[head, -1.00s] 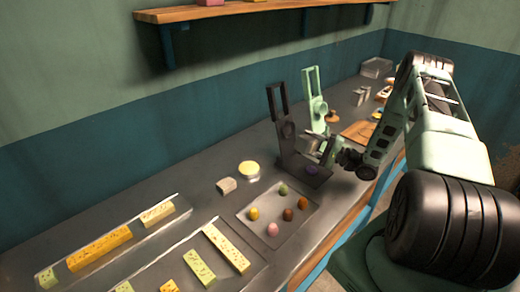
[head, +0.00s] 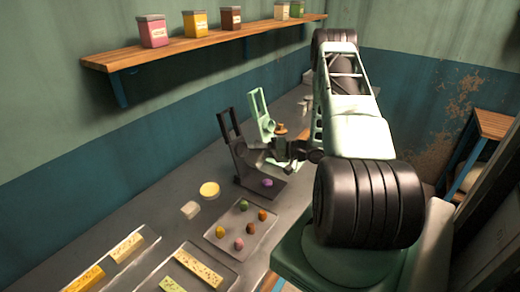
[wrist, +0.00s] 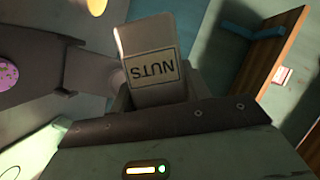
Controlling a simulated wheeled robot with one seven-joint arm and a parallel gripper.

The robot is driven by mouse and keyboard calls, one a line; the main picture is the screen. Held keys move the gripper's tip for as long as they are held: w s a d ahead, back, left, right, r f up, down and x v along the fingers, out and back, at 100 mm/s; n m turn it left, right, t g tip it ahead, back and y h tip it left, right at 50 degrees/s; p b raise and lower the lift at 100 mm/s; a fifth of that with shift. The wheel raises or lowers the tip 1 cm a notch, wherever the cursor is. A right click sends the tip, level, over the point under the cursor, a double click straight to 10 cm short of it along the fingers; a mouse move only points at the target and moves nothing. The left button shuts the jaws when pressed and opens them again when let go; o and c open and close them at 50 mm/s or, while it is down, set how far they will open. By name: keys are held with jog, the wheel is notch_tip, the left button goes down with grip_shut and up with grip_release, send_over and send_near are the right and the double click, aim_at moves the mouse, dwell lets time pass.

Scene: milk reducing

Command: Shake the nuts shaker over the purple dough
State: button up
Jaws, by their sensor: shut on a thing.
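The nuts shaker (wrist: 148,45) is a pale grey box with a label reading NUTS, upside down in the wrist view. My gripper (wrist: 155,95) is shut on it. The purple dough (wrist: 7,75), dotted with light specks, lies on a dark plate at the left edge of the wrist view, apart from the shaker. In the head view the purple dough (head: 267,183) is a small round lump on the base of the black press (head: 262,190). My gripper (head: 285,150) is above and slightly right of it there. The shaker is hard to make out in the head view.
A pale green press (head: 262,112) stands just behind the black one. A tray (head: 222,240) with several coloured dough balls is in front. A wall shelf (head: 190,45) holds several jars.

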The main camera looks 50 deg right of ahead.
jog(key=r+n, duration=0.1)
jog(key=a+r+n+h, duration=0.1)
jog(key=n+g+h, duration=0.1)
jog(key=n, duration=0.1)
jog(key=shift+a+r, duration=0.25)
jog(key=shift+r, duration=0.15)
jog(key=r+n+h+b, duration=0.1)
jog(key=a+r+n+h+b, duration=0.1)
jog(key=n, duration=0.1)
jog(key=shift+s+a+b, duration=0.1)
jog(key=shift+b, duration=0.2)
jog(key=shift+a+r+n+h+b, duration=0.15)
jog(key=shift+r+n+h+b, duration=0.15)
jog(key=shift+r+n+h, duration=0.35)
jog(key=shift+f, duration=0.15)
